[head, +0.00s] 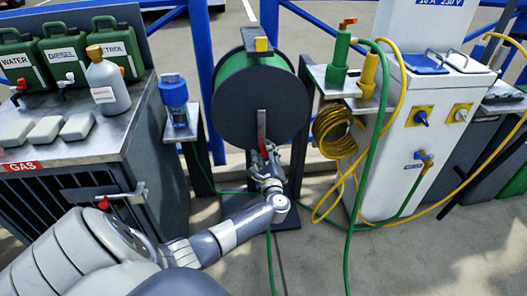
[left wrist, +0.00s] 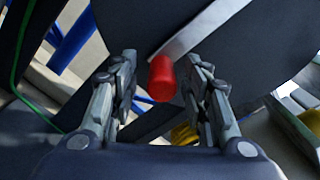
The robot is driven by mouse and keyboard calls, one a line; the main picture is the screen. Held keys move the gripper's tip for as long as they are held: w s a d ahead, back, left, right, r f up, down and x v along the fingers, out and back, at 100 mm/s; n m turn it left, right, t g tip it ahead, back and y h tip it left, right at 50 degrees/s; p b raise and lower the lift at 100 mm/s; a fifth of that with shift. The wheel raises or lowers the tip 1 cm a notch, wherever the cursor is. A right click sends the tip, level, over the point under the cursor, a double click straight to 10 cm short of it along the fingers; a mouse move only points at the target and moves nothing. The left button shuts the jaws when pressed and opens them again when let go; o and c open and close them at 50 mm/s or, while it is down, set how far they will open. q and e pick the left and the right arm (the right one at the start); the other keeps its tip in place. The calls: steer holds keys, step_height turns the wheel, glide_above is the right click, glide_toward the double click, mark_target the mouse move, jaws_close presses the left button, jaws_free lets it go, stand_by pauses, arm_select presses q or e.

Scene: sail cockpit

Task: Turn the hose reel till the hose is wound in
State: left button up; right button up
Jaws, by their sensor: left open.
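The hose reel (head: 236,118) stands in the middle of the head view, its dark round side plate facing me and green hose (head: 238,66) showing on the drum behind it. A metal crank arm (left wrist: 205,28) crosses the plate in the left wrist view and ends in a red knob (left wrist: 162,80). My left gripper (head: 266,153) is low in front of the plate. In the left wrist view, the left gripper (left wrist: 160,62) is open, with the red knob between its fingers and gaps on both sides. A green hose length (head: 269,262) runs along the ground below the reel.
A bench with green cans (head: 66,55) and a grey bottle (head: 107,85) stands left. A small shelf holds a blue container (head: 175,98). Right are a white service pedestal (head: 400,160), a yellow hose coil (head: 335,130) and another green hose (head: 372,150) hanging to the ground.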

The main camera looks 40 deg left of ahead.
arm_select(q)
steer(key=v, duration=1)
steer(key=shift+s+d, duration=0.25)
steer(key=shift+d, duration=0.05)
